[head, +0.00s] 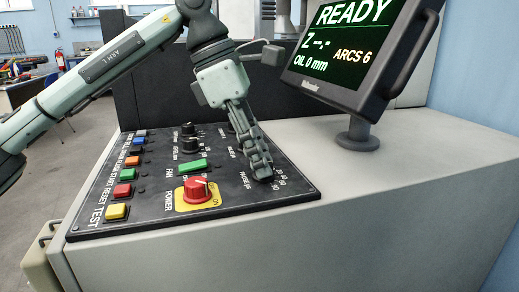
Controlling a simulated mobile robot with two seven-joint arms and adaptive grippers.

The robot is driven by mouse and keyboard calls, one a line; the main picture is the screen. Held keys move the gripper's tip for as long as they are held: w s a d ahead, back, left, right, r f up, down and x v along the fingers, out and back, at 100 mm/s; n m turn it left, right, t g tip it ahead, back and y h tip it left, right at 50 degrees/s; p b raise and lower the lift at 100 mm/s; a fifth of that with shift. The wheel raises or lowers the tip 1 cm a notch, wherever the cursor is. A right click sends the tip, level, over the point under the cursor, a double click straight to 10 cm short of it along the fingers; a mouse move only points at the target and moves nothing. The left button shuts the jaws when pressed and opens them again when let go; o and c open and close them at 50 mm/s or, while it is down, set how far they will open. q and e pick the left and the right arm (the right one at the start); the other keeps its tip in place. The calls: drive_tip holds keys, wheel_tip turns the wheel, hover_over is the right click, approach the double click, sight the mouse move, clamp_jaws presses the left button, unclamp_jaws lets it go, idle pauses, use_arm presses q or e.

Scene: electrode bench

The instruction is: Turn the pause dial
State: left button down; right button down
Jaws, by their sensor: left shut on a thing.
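My left gripper (261,170) reaches down over the right side of the black control panel (290,194). Its fingertips are low at the panel, beside the PAUSE lettering and a printed number scale. The fingers are shut on the pause dial, which they hide almost wholly, so I cannot read its setting. My right gripper is not in view.
A red power knob (197,189) on a yellow plate stands left of the fingers, with a green fan switch (193,167) and black knobs (190,145) behind it. A monitor (350,48) reading READY stands at the right. The grey housing in front is clear.

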use_arm(q)
drive_tip(key=m, duration=0.2)
drive_tip(key=m+g+p, duration=0.1)
drive_tip(key=shift+w+r+m+g, duration=0.1)
drive_tip(key=shift+r+m+g, duration=0.05)
drive_tip(key=shift+m+g, duration=0.2)
drive_tip(key=m+g+y+p, duration=0.1)
drive_tip(key=m, duration=0.2)
drive_tip(key=shift+w+d+m+p, duration=0.1)
drive_tip(key=shift+m+p, duration=0.15)
drive_tip(key=shift+p, duration=0.15)
drive_tip(key=shift+m+g+y+p, duration=0.35)
drive_tip(key=shift+m+y+p, duration=0.2)
drive_tip(key=shift+m, duration=1.25)
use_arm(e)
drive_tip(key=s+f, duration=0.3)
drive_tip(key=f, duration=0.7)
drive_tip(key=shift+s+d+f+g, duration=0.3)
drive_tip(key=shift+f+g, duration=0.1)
use_arm(q)
drive_tip(key=c, duration=1.3)
unclamp_jaws()
drive_tip(key=shift+w, duration=0.1)
